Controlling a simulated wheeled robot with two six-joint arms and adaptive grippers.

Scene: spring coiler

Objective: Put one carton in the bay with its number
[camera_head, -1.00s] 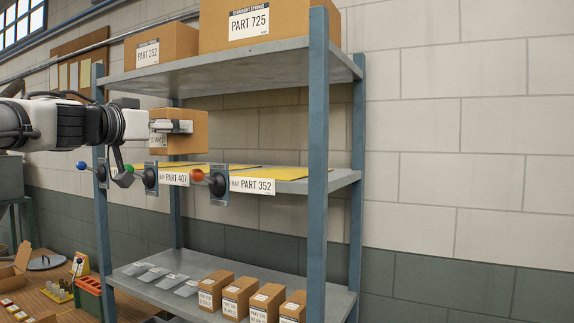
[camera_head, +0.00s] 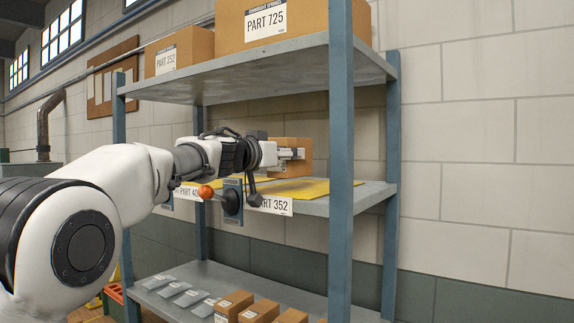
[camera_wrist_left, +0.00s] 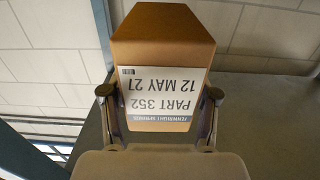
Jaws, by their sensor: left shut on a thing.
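My left gripper (camera_head: 290,153) is shut on a brown carton (camera_head: 298,168) over the middle shelf, behind the bay label PART 352 (camera_head: 277,206). The carton stands upright over the yellow mat (camera_head: 308,189) of that bay; I cannot tell whether its bottom touches the mat. In the left wrist view, the carton (camera_wrist_left: 165,45) is between the two fingers, and its white label (camera_wrist_left: 160,95) reads, upside down, PART 352, 12 MAY 27. The PART 401 label (camera_head: 186,191) to the left is partly hidden by my arm. My right gripper is not in view.
A blue upright post (camera_head: 341,180) stands close right of the bay. An orange-knobbed lever (camera_head: 206,192) sticks out at the shelf front. The upper shelf (camera_head: 250,80) with large cartons is above. Several small cartons (camera_head: 260,311) and grey packets (camera_head: 175,289) are on the lower shelf.

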